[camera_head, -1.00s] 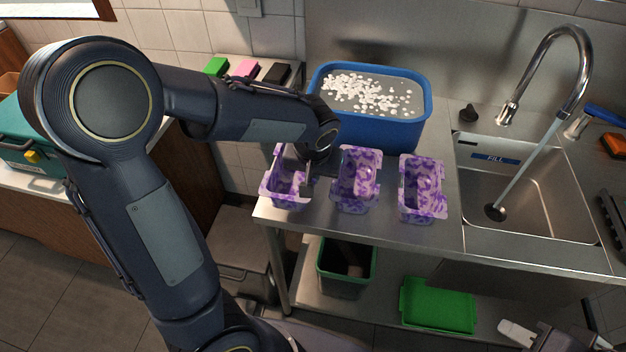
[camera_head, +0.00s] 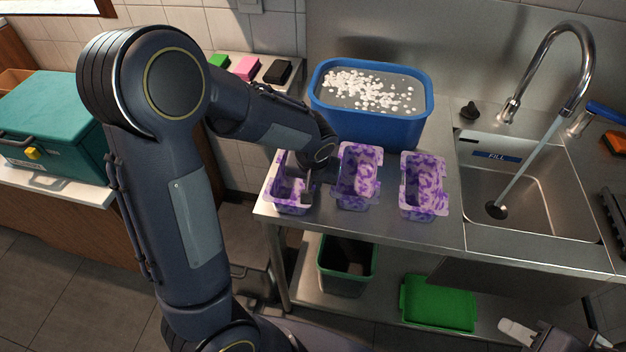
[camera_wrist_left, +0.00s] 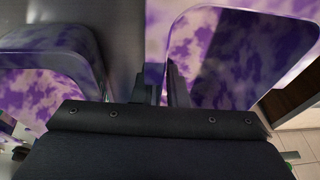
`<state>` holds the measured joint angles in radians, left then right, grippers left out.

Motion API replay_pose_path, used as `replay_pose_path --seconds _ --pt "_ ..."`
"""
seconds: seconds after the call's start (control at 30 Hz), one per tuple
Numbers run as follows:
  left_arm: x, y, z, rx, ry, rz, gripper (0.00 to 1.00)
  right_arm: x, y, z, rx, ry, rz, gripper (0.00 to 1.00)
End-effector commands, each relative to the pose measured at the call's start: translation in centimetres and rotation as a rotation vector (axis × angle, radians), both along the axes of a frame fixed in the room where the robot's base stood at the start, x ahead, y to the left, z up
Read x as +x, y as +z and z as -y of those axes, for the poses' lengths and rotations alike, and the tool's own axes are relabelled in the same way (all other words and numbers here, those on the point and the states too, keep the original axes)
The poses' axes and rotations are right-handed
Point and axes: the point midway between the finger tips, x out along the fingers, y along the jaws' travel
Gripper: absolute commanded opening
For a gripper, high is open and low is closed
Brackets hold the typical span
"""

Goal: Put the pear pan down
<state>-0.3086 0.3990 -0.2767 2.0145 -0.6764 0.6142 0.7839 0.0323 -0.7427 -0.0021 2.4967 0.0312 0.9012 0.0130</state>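Three purple-and-white mottled pans stand in a row on the steel counter (camera_head: 400,232). The leftmost, taken as the pear pan (camera_head: 292,207), has my left gripper (camera_head: 305,186) at its right wall. In the left wrist view the gripper's dark fingers (camera_wrist_left: 158,88) straddle the wall of this pan (camera_wrist_left: 235,60) and appear shut on it. It looks upright, at or very near the counter top. No pears can be made out inside. The middle pan (camera_head: 358,185) and right pan (camera_head: 424,190) stand apart from it. My right gripper (camera_head: 557,338) is at the bottom right, open and empty.
A blue tub (camera_head: 385,133) with white pieces in it stands behind the pans. The sink (camera_head: 540,200) with running water is to the right. The counter's left edge is close to the leftmost pan. A green bin (camera_head: 346,283) and green tray (camera_head: 438,305) are below.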

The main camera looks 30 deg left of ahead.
Motion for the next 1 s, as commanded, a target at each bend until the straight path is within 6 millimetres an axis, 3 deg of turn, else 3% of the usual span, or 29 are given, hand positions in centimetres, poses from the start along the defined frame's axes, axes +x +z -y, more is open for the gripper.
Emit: replay_pose_path --seconds 0.1,0.47,1.0 --pt "0.0 0.1 0.0 0.0 0.0 0.0 0.24 0.0 0.1 0.0 0.0 0.0 0.0 0.36" --pt "0.0 0.8 0.0 0.0 0.0 0.002 0.24 0.0 0.6 0.0 0.0 0.0 0.001 0.36" --pt "-2.5 10.6 1.3 -0.001 0.0 0.004 0.24 0.0 0.6 0.0 0.0 0.0 0.0 0.36"
